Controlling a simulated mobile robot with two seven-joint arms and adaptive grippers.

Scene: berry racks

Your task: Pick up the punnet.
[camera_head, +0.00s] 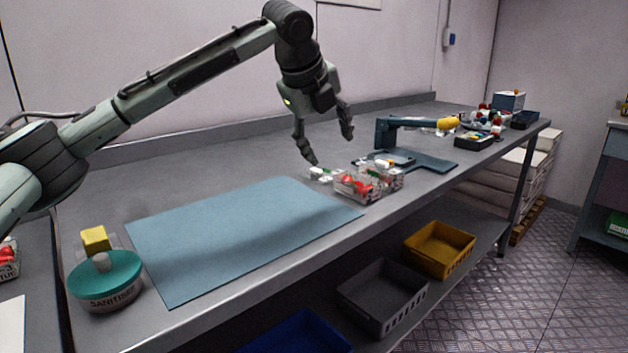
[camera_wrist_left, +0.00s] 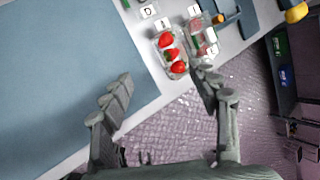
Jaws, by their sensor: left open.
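A clear punnet with red strawberries (camera_head: 352,190) sits on the grey bench, just off the right corner of the blue mat. It also shows in the left wrist view (camera_wrist_left: 171,54), above the gap between my fingers. A second clear punnet (camera_head: 387,177) stands close beside it; it shows to the right of the first in the left wrist view (camera_wrist_left: 203,38). My left gripper (camera_head: 329,149) is open and empty, above and behind the punnets. In the left wrist view its fingers (camera_wrist_left: 160,77) are spread apart, not around either punnet. My right gripper is out of view.
The blue mat (camera_head: 235,235) is bare. A dark blue stand with a yellow end (camera_head: 383,134) is behind the punnets. Small white labelled pieces (camera_head: 320,174) lie nearby. A sanitiser tub (camera_head: 105,285) stands front left. Yellow (camera_head: 440,250) and grey crates (camera_head: 383,297) sit below.

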